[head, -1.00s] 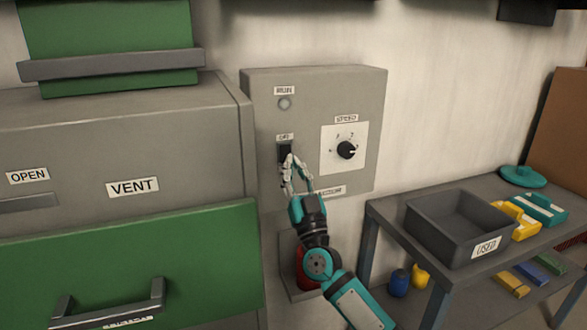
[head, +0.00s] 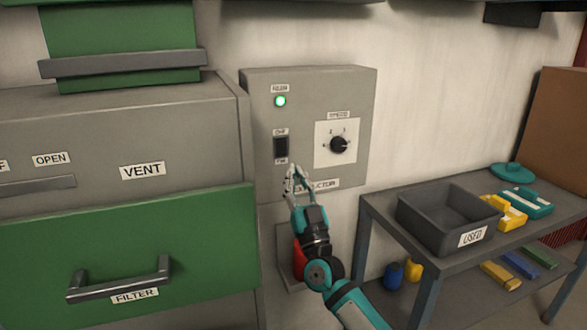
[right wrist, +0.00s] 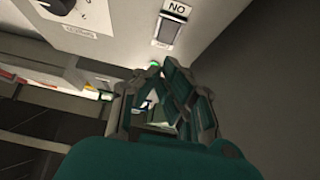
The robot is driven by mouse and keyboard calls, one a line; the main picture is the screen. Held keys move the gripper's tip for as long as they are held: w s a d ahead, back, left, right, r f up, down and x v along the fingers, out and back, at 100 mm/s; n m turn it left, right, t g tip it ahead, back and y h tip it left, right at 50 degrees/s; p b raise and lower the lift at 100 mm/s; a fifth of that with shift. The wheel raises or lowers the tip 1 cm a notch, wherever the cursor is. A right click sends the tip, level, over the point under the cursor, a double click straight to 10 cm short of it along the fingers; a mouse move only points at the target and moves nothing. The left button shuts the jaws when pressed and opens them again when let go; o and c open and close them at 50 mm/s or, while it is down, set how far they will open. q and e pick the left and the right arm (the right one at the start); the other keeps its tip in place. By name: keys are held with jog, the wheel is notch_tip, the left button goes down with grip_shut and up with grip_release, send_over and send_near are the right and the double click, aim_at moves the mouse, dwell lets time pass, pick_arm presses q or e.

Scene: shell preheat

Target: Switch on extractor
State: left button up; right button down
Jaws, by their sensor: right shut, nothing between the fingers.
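The extractor control box (head: 255,125) is a grey box on the wall in the head view. Its dark rocker switch (head: 281,147) sits between two small labels, and the round lamp (head: 280,101) above it glows green. A speed knob (head: 339,145) on a white plate is to the right. My right gripper (head: 291,172) is shut and empty, just below the switch and apart from it. In the right wrist view, the switch (right wrist: 169,31) shows by a label and the knob (right wrist: 59,4) is at upper left. My left gripper is not in view.
A grey cabinet with a green filter drawer (head: 200,235) stands on the left, its handle (head: 120,280) jutting out. A grey shelf unit (head: 385,225) with a dark bin (head: 440,238) labelled USED stands at right. A red object (head: 299,258) is low behind my arm.

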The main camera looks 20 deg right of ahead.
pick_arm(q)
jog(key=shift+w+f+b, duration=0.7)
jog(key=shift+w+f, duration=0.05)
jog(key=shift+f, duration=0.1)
pick_arm(e)
jog(key=s+f, duration=0.3)
jog(key=f, duration=0.4)
jog(key=shift+s+d, duration=0.2)
jog(key=shift+s, duration=0.15)
